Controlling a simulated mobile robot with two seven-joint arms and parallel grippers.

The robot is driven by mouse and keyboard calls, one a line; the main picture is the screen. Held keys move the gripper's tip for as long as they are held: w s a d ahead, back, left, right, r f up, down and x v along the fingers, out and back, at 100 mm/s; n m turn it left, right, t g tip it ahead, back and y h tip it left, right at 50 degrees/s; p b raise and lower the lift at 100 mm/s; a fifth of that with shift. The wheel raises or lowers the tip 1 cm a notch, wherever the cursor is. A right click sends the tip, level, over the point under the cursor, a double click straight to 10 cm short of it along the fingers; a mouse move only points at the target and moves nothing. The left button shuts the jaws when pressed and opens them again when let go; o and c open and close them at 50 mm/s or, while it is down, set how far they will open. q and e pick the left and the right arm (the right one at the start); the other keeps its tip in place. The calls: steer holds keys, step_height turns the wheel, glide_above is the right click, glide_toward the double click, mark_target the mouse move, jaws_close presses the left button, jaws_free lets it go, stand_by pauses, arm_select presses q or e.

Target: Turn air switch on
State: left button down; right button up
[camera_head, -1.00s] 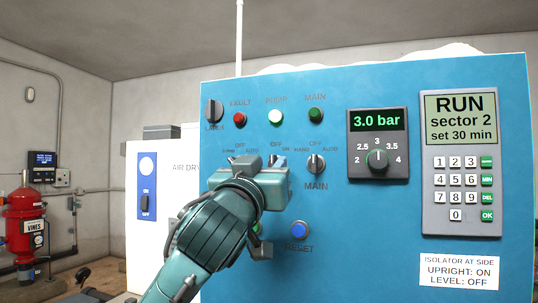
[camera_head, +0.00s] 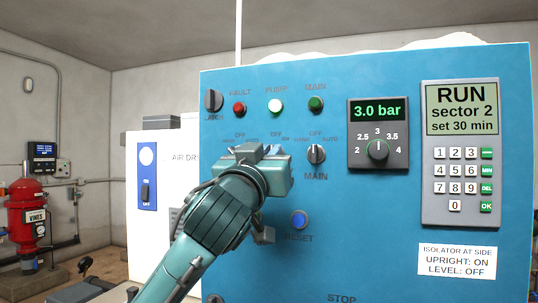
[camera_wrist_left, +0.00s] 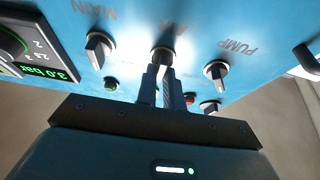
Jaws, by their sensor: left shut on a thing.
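The AIR switch (camera_wrist_left: 162,58) is the middle knob of a row of three on the blue panel, marked OFF and ON. My left gripper (camera_wrist_left: 164,88) is shut on this knob in the left wrist view, with a finger on each side. In the head view, the left gripper (camera_head: 264,168) is up against the panel and hides most of the knob, so its exact angle cannot be told. My right gripper is not in view.
The MAIN knob (camera_head: 316,154) is right of the gripper, and the PUMP knob (camera_wrist_left: 216,71) is on its other side. The blue RESET button (camera_head: 299,219) is below. A pressure dial (camera_head: 377,150) and keypad unit (camera_head: 460,150) are further right. A white air dryer cabinet (camera_head: 170,165) stands left.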

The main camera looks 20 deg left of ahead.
arm_select(q)
steer(key=shift+m, duration=0.5)
steer(key=shift+m+g+h, duration=0.35)
steer(key=shift+m+h, duration=0.6)
steer(key=shift+m, duration=1)
steer(key=shift+m+g+h, duration=0.4)
steer(key=shift+m+h, duration=0.6)
steer(key=shift+m, duration=0.9)
steer(key=shift+m+g+h, duration=0.35)
steer(key=shift+m+h, duration=0.6)
steer(key=shift+m, duration=1)
steer(key=c, duration=1.5)
jaws_free()
